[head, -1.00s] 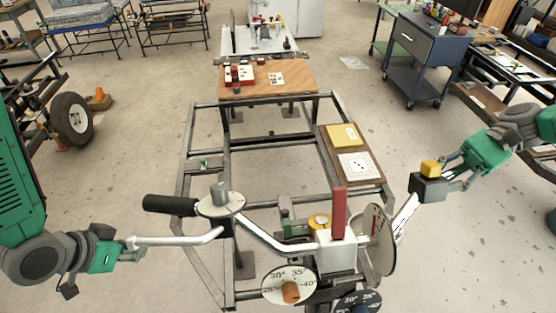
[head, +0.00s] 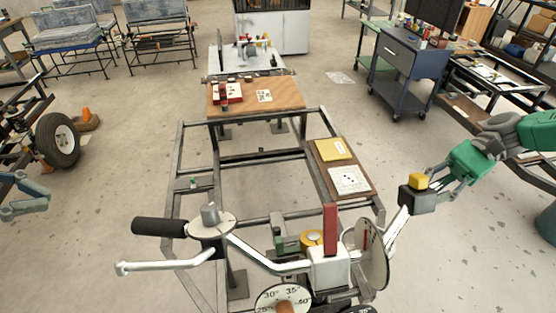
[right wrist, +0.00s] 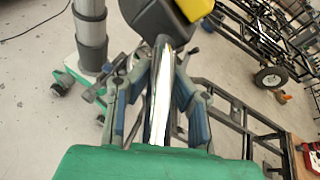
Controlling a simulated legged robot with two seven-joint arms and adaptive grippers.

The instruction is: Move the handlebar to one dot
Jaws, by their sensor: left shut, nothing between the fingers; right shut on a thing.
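The handlebar (head: 268,262) is a bent silver bar with a black grip (head: 158,227) at its left and a silver lever (head: 165,265) below that. At the right, a black block (head: 416,199) with a yellow top (head: 418,181) sits at the bar's end. My right gripper (head: 440,196) is shut on a silver bar of the handlebar; the right wrist view shows this bar (right wrist: 160,95) between the fingers. My left gripper (head: 42,197) is shut and empty at the left edge, apart from the handlebar.
A metal frame (head: 180,160) carries a wooden board (head: 290,97) and a side board with a yellow pad (head: 332,149) and a card with dots (head: 349,180). A red lever (head: 330,230) and dials (head: 283,300) stand near the bar. A blue cart (head: 408,70) stands right.

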